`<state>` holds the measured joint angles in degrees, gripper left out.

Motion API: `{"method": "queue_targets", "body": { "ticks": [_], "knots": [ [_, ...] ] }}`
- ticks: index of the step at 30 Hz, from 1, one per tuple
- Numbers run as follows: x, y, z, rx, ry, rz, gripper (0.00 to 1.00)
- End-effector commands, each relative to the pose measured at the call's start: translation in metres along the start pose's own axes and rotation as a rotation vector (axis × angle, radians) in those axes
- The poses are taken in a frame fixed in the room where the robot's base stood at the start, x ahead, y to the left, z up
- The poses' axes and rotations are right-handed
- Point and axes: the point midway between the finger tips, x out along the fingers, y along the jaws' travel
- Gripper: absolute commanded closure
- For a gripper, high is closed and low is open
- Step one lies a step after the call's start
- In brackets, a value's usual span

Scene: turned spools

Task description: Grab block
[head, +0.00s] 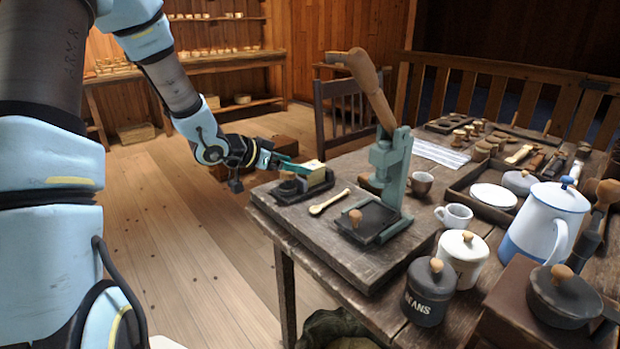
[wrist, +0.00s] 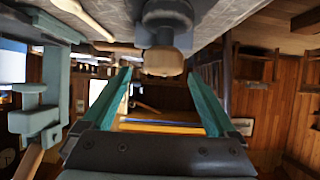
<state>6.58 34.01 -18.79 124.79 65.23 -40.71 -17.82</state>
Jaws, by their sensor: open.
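Contact cannot be told. In the wrist view, where the table is at the top, the gripper (wrist: 159,72) is open, its two teal fingers apart. A rounded wooden piece (wrist: 163,62) on a dark stem shows between the tips; I cannot tell whether it is the block.
A green lever press (head: 391,165) stands right of the block, and a wooden spoon (head: 329,203) lies between them. Cups, a beans canister (head: 430,293) and a white-blue pot (head: 545,225) crowd the table's right. The floor (head: 190,230) left of the table is clear.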

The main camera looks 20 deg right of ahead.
Motion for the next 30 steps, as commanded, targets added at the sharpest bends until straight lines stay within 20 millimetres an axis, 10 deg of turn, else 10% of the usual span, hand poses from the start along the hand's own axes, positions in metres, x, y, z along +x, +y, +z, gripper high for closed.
{"method": "queue_targets", "body": {
  "ticks": [18, 30],
  "knots": [
    [0.067, -0.001, -0.006, 0.000, -0.002, -0.001, 0.07],
    [0.070, -0.002, -0.006, -0.001, -0.002, -0.003, 0.20]
  ]
}}
